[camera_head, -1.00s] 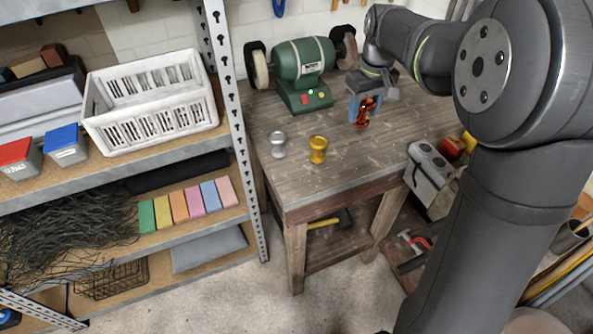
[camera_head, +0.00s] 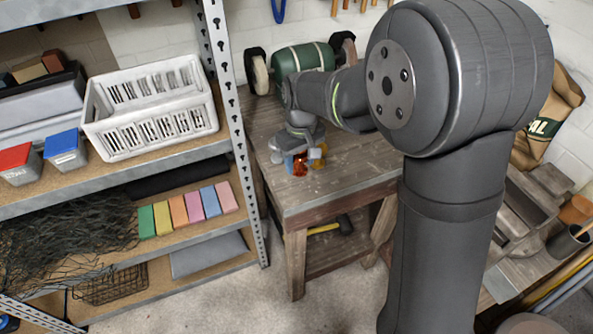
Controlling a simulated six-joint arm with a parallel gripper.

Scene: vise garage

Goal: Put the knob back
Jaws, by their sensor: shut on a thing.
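A dark orange-red knob (camera_head: 299,165) is between the fingers of my gripper (camera_head: 300,162), above or at the wooden workbench (camera_head: 350,165). The gripper is shut on it. I cannot tell whether its lower end touches the bench top. A gold knob (camera_head: 319,162) stands just to the right, partly covered by a gripper finger. A silver knob (camera_head: 276,156) stands to the left, its top mostly hidden by the gripper. The orange-red knob shows between these two.
A green bench grinder (camera_head: 303,57) stands at the back of the bench, partly behind my arm. A metal shelf post (camera_head: 228,90) rises close to the bench's left edge. The bench top right of the knobs is clear.

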